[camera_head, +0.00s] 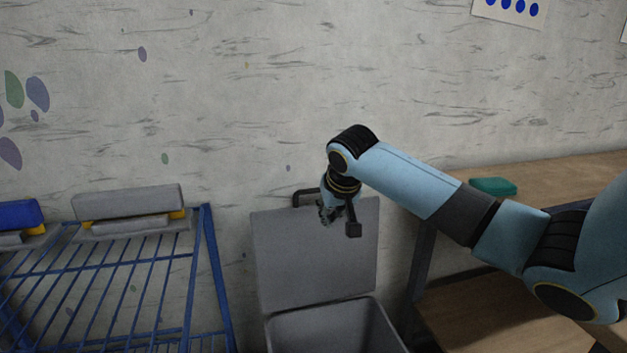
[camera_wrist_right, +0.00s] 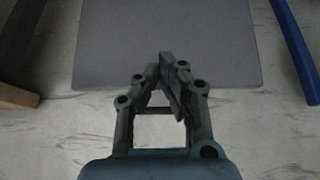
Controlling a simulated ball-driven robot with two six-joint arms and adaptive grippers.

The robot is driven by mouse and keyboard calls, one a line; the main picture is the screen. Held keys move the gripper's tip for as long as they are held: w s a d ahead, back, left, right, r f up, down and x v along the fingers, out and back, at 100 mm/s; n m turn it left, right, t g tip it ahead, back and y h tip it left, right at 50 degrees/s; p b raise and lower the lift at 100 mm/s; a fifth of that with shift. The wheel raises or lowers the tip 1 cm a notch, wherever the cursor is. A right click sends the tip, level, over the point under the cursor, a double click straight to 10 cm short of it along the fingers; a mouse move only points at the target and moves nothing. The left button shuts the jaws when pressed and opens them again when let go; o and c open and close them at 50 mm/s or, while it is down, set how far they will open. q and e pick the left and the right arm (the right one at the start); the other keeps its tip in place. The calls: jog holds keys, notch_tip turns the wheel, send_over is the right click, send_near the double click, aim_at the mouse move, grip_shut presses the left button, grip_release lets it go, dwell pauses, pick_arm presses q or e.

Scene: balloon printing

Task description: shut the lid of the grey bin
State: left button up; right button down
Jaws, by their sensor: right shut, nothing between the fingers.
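The grey bin (camera_head: 335,328) stands at the bottom middle of the head view, with its top open. Its lid (camera_head: 300,262) stands raised, close to upright, at the back near the wall. A dark handle (camera_head: 300,194) shows at the lid's top edge. My right gripper (camera_head: 326,218) is in front of the lid's upper part, near the handle. In the right wrist view the lid (camera_wrist_right: 165,40) fills the upper middle, and my right gripper (camera_wrist_right: 160,68) is shut and empty before it. I cannot tell whether it touches the lid. My left gripper is out of view.
A blue wire rack (camera_head: 130,262) with grey and yellow items (camera_head: 130,208) stands left of the bin. A wooden shelf unit (camera_head: 550,172) with a green item (camera_head: 493,186) stands at the right. The wall (camera_head: 240,100) is close behind the lid.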

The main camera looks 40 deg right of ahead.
jog(key=w+d+r+t, duration=0.2)
jog(key=w+r, duration=0.3)
jog(key=r, duration=0.6)
jog(key=shift+h, duration=0.4)
jog(key=b+x, duration=0.2)
jog(key=x, duration=0.7)
jog(key=shift+d+f, duration=0.3)
jog(key=shift+f, duration=0.05)
